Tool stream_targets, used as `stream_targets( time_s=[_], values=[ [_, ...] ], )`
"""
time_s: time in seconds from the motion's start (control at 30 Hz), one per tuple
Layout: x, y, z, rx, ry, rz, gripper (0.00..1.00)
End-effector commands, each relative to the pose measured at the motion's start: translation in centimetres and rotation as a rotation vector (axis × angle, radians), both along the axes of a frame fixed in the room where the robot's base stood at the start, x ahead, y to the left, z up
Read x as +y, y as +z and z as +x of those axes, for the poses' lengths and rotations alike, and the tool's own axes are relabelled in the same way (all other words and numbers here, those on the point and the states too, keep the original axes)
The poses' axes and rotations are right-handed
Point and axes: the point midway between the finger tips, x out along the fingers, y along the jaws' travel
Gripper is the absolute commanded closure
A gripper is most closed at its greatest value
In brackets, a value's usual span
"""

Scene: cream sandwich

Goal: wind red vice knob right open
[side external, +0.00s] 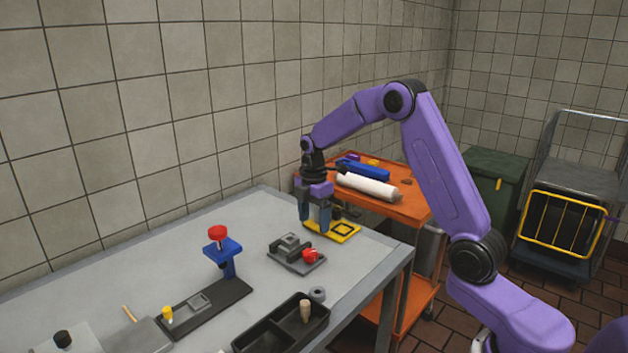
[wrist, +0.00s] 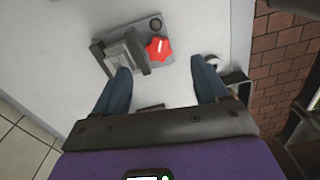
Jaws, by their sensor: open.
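The small grey vice (side external: 290,244) sits on the grey table, with its red knob (side external: 311,256) on its right side. In the wrist view the vice (wrist: 128,50) is ahead of the fingers, and the star-shaped red knob (wrist: 157,49) has a white mark on it. My gripper (side external: 314,222) is open and empty, pointing down above the table behind the vice, near a yellow plate. In the wrist view my gripper (wrist: 161,68) has its fingers wide apart, and the knob appears beyond and between the tips, apart from them.
A blue stand with a red top (side external: 218,232) is left of the vice. A black tray (side external: 270,338) with a wooden peg and a grey ring (side external: 318,293) lie in front. The yellow plate (side external: 345,231) is beside my gripper. An orange cart (side external: 405,208) stands behind the table.

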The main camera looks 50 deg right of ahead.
Motion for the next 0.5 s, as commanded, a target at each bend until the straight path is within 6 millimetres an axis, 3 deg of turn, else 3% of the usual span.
stream_targets(
  time_s=[0.5],
  values=[
    [0.0, 3.1, 0.0, -0.001, 0.001, 0.000, 0.27]
  ],
)
